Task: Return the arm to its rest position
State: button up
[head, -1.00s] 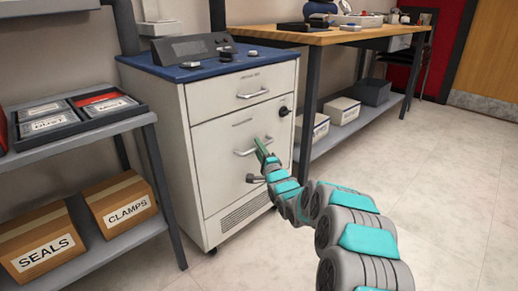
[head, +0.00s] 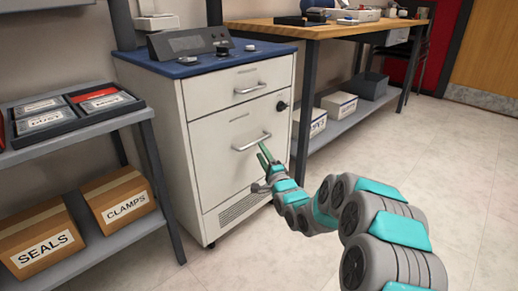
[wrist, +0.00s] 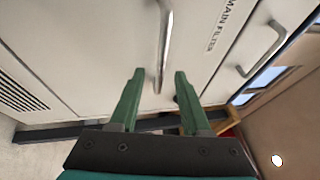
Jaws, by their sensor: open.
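My gripper (head: 264,157) is in front of the white cabinet (head: 185,110), by the lower front's bar handle (head: 252,142). In the wrist view my gripper (wrist: 159,76) shows two green fingers spread apart. The lower handle (wrist: 164,40) appears beyond and between the fingertips; no grip on it shows, and the exact gap is hard to tell. Both cabinet fronts look closed. My arm reaches in from the lower right of the head view.
A shelf at left holds cartons marked SEALS (head: 42,246) and CLAMPS (head: 120,203), with trays above. A wooden workbench (head: 330,28) with a lower shelf stands right of the cabinet. The floor (head: 430,170) at right is open.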

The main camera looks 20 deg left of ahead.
jog(key=shift+s+d+f, duration=0.15)
jog(key=shift+s+d, duration=0.3)
jog(key=s+d+r+n+g+h+p, duration=0.1)
jog(key=d+r+n+h+p, duration=0.15)
jog(key=d, duration=0.35)
jog(key=s+d+r+n+g+h+p, duration=0.1)
jog(key=d+r+g+h, duration=0.15)
jog(key=d, duration=0.35)
jog(key=s+d+r+n+g+h+p, duration=0.1)
jog(key=s+d+n+g+h+p, duration=0.15)
jog(key=s+d+h, duration=0.7)
jog(key=s+d+r+n+g+p, duration=0.1)
jog(key=s+d+g, duration=0.2)
jog(key=s+d, duration=0.4)
jog(key=s+d+r+n+g+p, duration=0.1)
jog(key=s+d, duration=0.7)
jog(key=s, duration=1.2)
jog(key=s+d+r+n+g+p, duration=0.1)
jog(key=s+d+g, duration=0.5)
jog(key=s, duration=0.7)
jog(key=shift+s+d+r+n+p, duration=0.35)
jog(key=shift+d+r+n, duration=0.25)
jog(key=shift+d, duration=0.45)
jog(key=shift+r, duration=0.1)
